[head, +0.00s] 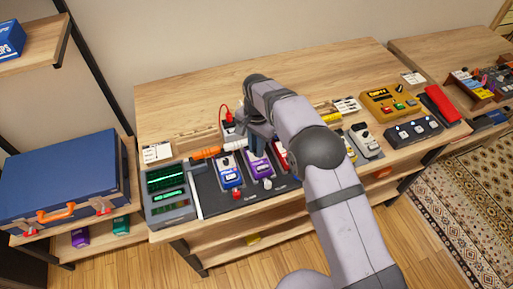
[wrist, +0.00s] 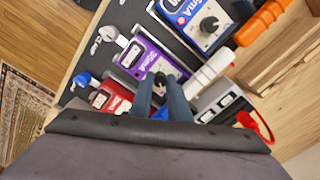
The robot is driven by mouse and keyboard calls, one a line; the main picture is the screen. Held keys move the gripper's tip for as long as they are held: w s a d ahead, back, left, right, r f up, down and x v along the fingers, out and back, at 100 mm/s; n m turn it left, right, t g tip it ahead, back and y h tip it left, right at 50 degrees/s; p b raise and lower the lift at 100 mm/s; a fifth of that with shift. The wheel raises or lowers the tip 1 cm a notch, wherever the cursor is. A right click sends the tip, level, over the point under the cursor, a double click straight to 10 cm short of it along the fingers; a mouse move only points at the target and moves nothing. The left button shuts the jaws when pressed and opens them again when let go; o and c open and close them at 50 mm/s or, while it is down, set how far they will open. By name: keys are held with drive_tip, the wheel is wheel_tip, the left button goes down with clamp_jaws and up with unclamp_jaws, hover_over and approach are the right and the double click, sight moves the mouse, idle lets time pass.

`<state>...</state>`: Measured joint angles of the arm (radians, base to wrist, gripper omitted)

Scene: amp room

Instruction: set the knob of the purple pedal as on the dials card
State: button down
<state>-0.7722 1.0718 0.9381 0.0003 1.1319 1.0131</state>
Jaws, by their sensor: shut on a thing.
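The purple pedal (head: 258,166) sits on the dark board between a blue pedal (head: 229,173) and a red pedal (head: 281,153). In the wrist view the purple pedal (wrist: 138,60) shows its face, with its dark knob (wrist: 160,78) at the fingertips. My gripper (wrist: 160,88) is shut on the knob, a finger on each side. In the head view my gripper (head: 259,145) is over the far end of the purple pedal, and my arm hides the knob. White cards stand at the left (head: 157,153) and the back right (head: 346,105); their marks are too small to read.
A unit with green displays (head: 168,192) stands left of the board. The blue pedal (wrist: 192,22) and red pedal (wrist: 110,98) flank the purple one closely. An orange-and-white cable plug (head: 207,152) lies behind the blue pedal. The table's back is clear.

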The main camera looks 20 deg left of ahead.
drive_tip(key=shift+m, duration=1.6)
drive_tip(key=shift+r, duration=0.1)
drive_tip(key=c, duration=1.7)
unclamp_jaws()
drive_tip(key=shift+o, duration=0.2)
